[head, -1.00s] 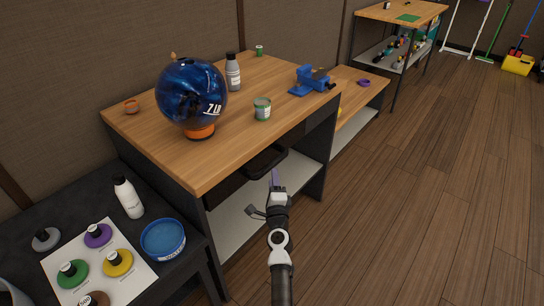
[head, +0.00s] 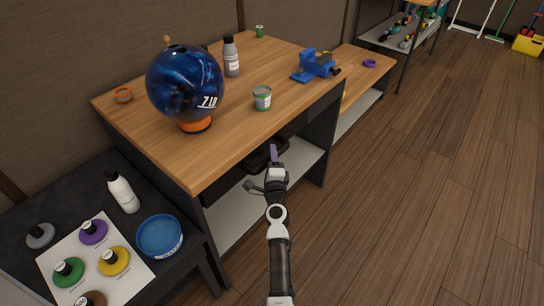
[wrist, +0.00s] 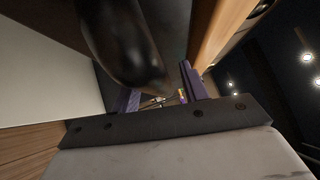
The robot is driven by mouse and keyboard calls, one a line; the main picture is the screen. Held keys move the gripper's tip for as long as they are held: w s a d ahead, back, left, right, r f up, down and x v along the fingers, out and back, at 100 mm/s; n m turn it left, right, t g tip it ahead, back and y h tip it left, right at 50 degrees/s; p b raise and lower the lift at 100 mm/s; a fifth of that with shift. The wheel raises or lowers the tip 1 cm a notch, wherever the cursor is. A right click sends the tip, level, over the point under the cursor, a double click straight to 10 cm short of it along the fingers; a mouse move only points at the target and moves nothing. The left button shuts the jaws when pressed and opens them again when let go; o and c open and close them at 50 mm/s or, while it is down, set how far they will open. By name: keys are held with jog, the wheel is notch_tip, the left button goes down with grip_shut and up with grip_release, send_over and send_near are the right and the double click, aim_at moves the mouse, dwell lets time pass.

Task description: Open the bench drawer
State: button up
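The wooden-topped bench (head: 235,130) fills the middle of the head view. Under its top's front edge is a black drawer-like part (head: 257,160), mostly shaded and partly behind my gripper. My gripper (head: 274,155) has purple fingers and is at that black part. In the wrist view the two purple fingers stand apart (wrist: 160,92). A dark rounded bar (wrist: 120,45), perhaps the drawer's handle, is very close and reaches toward the gap between them. I cannot tell whether it touches either finger. How far the drawer is out is not clear.
On the bench stand a blue bowling ball (head: 185,85), a grey bottle (head: 231,58), a small tin (head: 262,98) and a blue vise (head: 315,66). A dark low table (head: 70,190) with a blue bowl (head: 160,236) is at lower left. The wooden floor at right (head: 430,190) is clear.

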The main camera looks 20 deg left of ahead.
grip_shut()
jog(key=shift+d, duration=0.1)
